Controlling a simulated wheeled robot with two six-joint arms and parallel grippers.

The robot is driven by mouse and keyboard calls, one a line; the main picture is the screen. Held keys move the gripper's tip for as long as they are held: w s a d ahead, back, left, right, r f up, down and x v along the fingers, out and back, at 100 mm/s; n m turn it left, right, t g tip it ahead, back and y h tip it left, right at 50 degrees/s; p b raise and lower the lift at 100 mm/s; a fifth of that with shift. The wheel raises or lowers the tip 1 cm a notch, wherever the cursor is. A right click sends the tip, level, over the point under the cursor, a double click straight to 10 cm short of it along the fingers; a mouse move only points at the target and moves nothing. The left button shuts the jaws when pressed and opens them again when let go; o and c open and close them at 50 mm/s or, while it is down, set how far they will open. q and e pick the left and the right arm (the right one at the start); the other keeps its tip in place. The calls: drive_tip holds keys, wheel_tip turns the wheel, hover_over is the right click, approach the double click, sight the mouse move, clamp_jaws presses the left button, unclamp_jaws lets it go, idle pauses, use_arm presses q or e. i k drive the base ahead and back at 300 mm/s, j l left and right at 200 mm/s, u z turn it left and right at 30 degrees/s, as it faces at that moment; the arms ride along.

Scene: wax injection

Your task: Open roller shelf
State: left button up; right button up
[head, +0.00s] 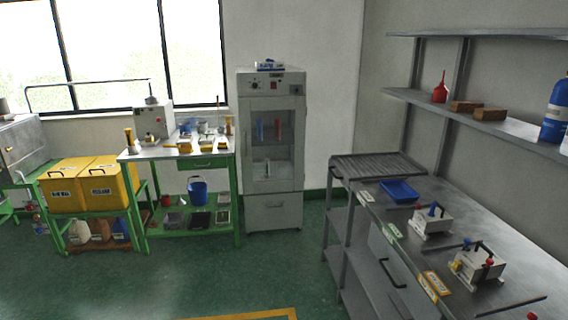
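A ribbed grey top that looks like a roller shelf (378,166) is at the far end of the metal workbench on the right. It is level with the bench top or nearly so. Below it is an open grey frame, and a grey front panel with a dark curved handle (390,262) is on the bench's left side. I cannot tell from this view whether the shelf is drawn out. Neither of my grippers is in view.
The metal workbench (405,212) carries a blue tray (399,191) and two small white devices (432,222). A white cabinet (271,150) stands at the back. Green tables with yellow bins (75,187) are at the left. The green floor (190,280) in front is clear.

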sight(350, 167)
drive_tip(key=i+z, duration=0.15)
drive_tip(key=i, duration=0.4)
drive_tip(key=i+j+z, duration=0.15)
drive_tip(key=i, duration=0.45)
drive_tip(key=i+j+z, duration=0.15)
drive_tip(key=i, duration=0.4)
drive_tip(key=j, duration=0.1)
